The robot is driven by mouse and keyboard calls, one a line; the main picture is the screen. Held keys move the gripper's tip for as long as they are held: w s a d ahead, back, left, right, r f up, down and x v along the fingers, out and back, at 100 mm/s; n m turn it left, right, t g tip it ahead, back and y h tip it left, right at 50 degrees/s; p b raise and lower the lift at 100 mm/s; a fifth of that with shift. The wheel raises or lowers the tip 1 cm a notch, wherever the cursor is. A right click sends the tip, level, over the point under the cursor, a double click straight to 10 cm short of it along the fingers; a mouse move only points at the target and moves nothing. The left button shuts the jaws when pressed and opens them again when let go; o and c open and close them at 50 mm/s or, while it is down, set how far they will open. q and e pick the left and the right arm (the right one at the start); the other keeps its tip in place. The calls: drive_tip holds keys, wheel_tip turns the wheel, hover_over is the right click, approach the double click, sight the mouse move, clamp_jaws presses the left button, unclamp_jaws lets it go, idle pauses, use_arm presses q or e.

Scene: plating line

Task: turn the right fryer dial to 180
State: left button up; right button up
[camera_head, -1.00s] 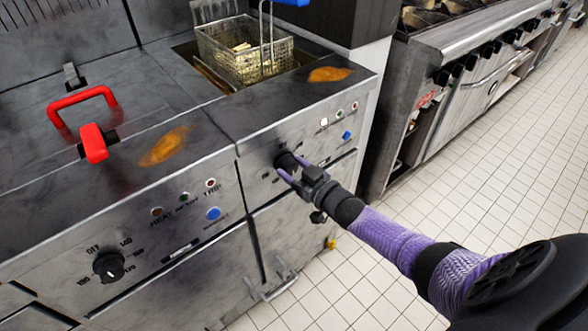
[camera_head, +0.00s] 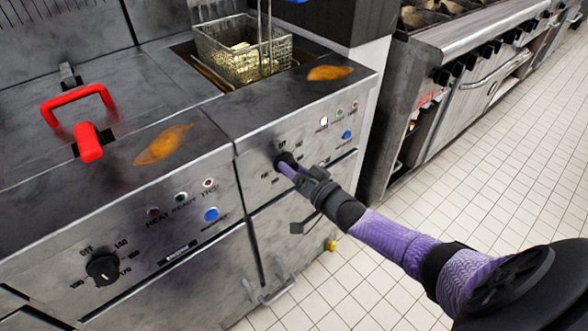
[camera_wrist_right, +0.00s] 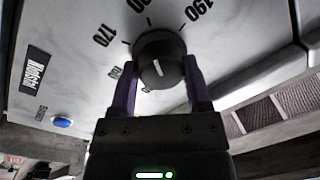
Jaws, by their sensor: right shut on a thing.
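The right fryer dial (camera_head: 285,159) is a black round knob on the right-hand fryer's front panel. My right gripper (camera_head: 289,169) has its purple fingers closed on it. In the right wrist view the dial (camera_wrist_right: 160,47) sits between my fingers (camera_wrist_right: 162,84), one on each side. A white pointer mark shows on its face, roughly toward the top of that picture. The numbers 170 and 190 are readable left and right of the dial there, with a cut-off number between them at the top edge. My left gripper is not in view.
The left fryer has its own black dial (camera_head: 103,269), and a red handle (camera_head: 88,143) on its top. A wire basket (camera_head: 243,50) sits in the right fryer's well. A stove (camera_head: 450,100) stands beyond; the tiled floor (camera_head: 430,190) between is clear.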

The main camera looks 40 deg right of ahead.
drive_tip(key=shift+w+r, duration=0.1)
drive_tip(key=shift+r, duration=0.15)
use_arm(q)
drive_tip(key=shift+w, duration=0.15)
use_arm(e)
drive_tip(key=o, duration=1.2)
drive_tip(key=shift+r, duration=0.1)
drive_tip(key=shift+o, duration=0.3)
drive_tip(key=shift+w+a+f, duration=0.1)
drive_tip(key=shift+w+f, duration=0.05)
drive_tip(key=shift+f, duration=0.05)
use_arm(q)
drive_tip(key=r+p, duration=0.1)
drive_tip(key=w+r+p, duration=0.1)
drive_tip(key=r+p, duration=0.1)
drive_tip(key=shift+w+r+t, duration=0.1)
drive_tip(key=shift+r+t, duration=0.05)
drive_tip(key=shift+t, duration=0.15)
use_arm(e)
drive_tip(key=s+d, duration=0.1)
drive_tip(key=s, duration=0.9)
drive_tip(key=shift+d+f, duration=0.25)
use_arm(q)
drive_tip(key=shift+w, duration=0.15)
